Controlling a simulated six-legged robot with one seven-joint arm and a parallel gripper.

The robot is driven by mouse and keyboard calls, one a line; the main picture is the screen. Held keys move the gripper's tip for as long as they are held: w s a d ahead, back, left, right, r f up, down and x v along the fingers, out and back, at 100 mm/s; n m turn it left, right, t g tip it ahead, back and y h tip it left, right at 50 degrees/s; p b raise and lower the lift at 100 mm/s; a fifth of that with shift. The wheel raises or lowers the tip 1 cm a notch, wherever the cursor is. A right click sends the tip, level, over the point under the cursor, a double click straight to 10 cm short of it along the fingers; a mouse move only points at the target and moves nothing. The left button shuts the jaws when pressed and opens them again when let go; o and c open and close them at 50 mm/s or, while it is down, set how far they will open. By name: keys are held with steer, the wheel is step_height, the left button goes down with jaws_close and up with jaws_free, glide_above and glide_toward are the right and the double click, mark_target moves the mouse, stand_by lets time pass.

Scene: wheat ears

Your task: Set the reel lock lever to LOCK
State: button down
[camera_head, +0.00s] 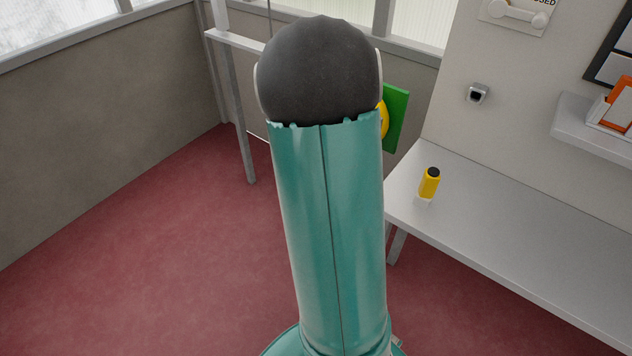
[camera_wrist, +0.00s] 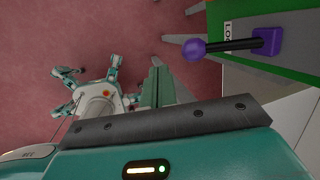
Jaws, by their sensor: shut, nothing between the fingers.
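The lever shows in the wrist view, with a purple ball knob (camera_wrist: 194,48), a black rod (camera_wrist: 233,44) and a purple block (camera_wrist: 267,42) at its right end. It lies almost level in the picture, knob to the left. A white label (camera_wrist: 228,36) reading "LO" is partly hidden beside the rod. The lever is on a green board (camera_wrist: 290,22). My gripper (camera_wrist: 157,66) is shut and empty, left of and below the knob in the picture and apart from it. In the head view, the green board (camera_head: 396,118) is mostly behind my arm; the lever is hidden there.
A yellow round part (camera_head: 383,118) shows at the board's edge. A white bench (camera_head: 530,235) stands right, bearing a yellow, dark-topped object (camera_head: 429,184). A grey post (camera_head: 238,110) stands behind my arm at left. The red floor (camera_head: 150,270) is clear at left.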

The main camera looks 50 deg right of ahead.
steer(key=s+a+r, duration=0.2)
steer(key=a+r, duration=0.4)
steer(key=shift+s+a+r, duration=0.25)
steer(key=shift+s+r, duration=0.15)
stand_by(0.4)
steer(key=w+a+r+n+t+y, duration=0.1)
steer(key=a+r+n, duration=0.3)
steer(key=a+n, duration=0.4)
steer(key=w+a+r+n+t+y, duration=0.1)
steer(key=w+a+r+n, duration=0.1)
steer(key=a+r+n, duration=0.45)
steer(key=s+a+r+n, duration=0.2)
steer(key=s+a+n, duration=0.1)
steer(key=a+n, duration=0.4)
steer(key=s+a+r+n+t, duration=0.1)
steer(key=s+a+r+n, duration=0.2)
steer(key=a+n, duration=0.4)
steer(key=s+n, duration=0.1)
steer(key=n, duration=0.5)
steer(key=shift+a, duration=0.1)
